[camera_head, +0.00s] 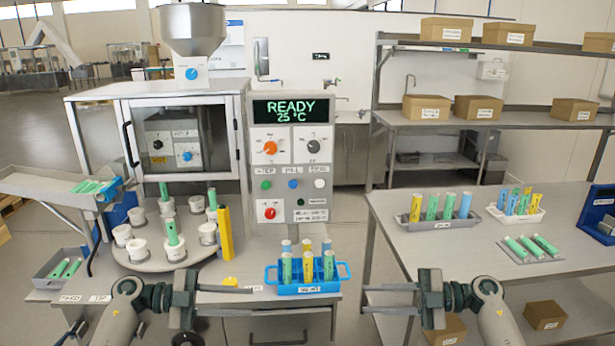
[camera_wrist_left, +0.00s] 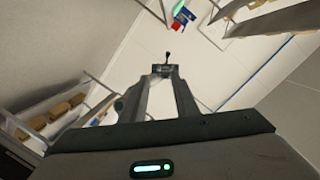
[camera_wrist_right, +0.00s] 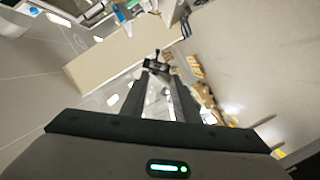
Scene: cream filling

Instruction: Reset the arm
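My left gripper (camera_head: 250,300) is at the front of the left machine table in the head view, its fingers pointing right. My right gripper (camera_head: 364,299) is at the front left of the right table, its fingers pointing left. Both grippers show two fingers with a gap between them and nothing held. The two grippers face each other with a wide space between. The left fingers (camera_wrist_left: 167,85) and the right fingers (camera_wrist_right: 160,75) also show spread apart and empty in their wrist views.
A blue rack (camera_head: 310,289) with several tubes stands behind and between the grippers. The turntable (camera_head: 150,262) carries white cups and green tubes. A grey rack (camera_head: 438,225) of tubes stands on the right table (camera_head: 440,255). The display panel (camera_head: 291,111) reads READY 25 °C.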

